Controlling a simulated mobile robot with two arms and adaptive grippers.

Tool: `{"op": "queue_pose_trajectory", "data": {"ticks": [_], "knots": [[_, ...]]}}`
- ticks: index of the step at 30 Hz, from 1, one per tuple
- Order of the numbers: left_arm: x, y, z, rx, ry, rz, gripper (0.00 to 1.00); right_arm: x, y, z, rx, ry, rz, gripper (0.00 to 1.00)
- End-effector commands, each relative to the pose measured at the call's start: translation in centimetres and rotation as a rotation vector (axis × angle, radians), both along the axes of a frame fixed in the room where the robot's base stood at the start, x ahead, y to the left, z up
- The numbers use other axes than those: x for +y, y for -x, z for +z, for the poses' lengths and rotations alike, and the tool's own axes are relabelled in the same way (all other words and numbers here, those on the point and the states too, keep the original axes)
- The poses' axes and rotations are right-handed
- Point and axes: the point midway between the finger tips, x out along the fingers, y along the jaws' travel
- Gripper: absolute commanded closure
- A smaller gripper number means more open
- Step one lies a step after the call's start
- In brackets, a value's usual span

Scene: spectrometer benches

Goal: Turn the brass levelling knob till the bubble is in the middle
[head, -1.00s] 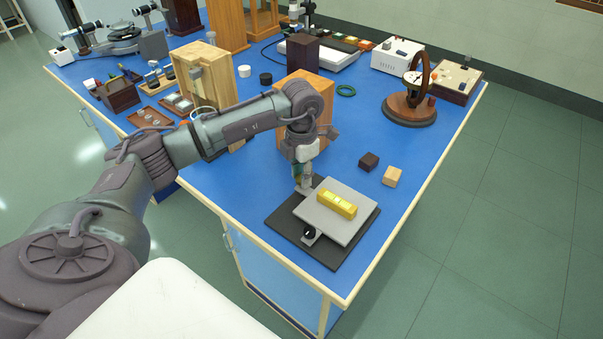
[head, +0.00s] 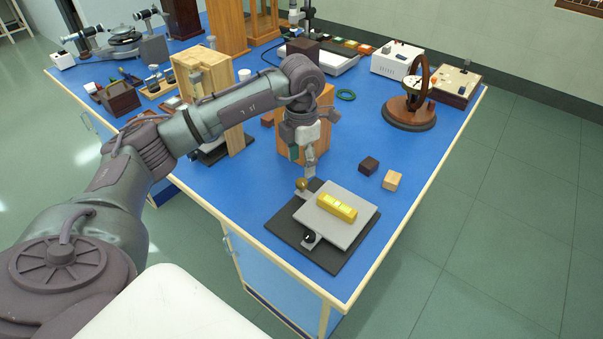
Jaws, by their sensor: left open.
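A grey levelling plate (head: 355,233) sits on a dark base (head: 283,227) near the front corner of the blue bench. A yellow spirit level (head: 337,206) lies on the plate; its bubble is too small to place. The brass knob (head: 302,184) shows at the plate's far left corner. A black knob (head: 309,236) is at the near left corner. My left gripper (head: 304,171) points down just above the brass knob, apart from it as far as I can see, and is open with nothing in it. My right gripper is not in view.
A dark block (head: 369,165) and a pale wooden block (head: 392,180) lie right of my gripper. A wooden box (head: 320,115) stands close behind it. A wheel on a round wooden stand (head: 409,113) is farther back. The bench is clear right of the plate.

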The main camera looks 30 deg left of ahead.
Motion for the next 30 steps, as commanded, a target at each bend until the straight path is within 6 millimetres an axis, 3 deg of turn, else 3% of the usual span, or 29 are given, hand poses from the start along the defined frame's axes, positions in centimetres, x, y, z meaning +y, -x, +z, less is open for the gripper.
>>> {"op": "queue_pose_trajectory", "data": {"ticks": [3,10,30], "knots": [[0.0,-0.1,2.7,-0.004,-0.001,0.001,0.42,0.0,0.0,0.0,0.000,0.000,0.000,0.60],[0.0,0.0,5.7,0.000,-0.001,0.000,0.42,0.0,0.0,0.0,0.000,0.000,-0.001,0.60],[0.0,0.0,6.2,0.001,0.000,0.000,0.42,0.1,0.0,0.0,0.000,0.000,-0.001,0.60]]}}
